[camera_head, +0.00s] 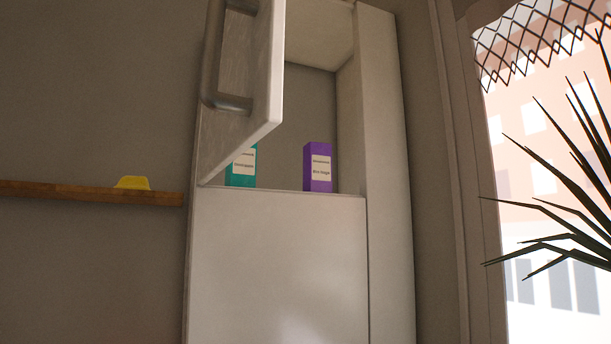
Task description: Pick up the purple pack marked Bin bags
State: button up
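The purple pack (318,168) has a pale label that appears to read Bin bags. It stands upright on the floor of an open cupboard compartment (347,195), towards the right side. A teal pack (241,170) with a pale label stands to its left in the same compartment, partly hidden by the open door. A clear gap lies between the two packs. My gripper is not in view.
The cupboard door (240,85) with its metal handle (228,104) stands open on the left and juts forward. A closed panel (280,265) is below. A wooden shelf (90,193) holds a yellow item (132,183). A spiky plant (585,180) stands by the window at right.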

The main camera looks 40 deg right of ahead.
aim_at(317, 157)
jog(key=z, duration=1.35)
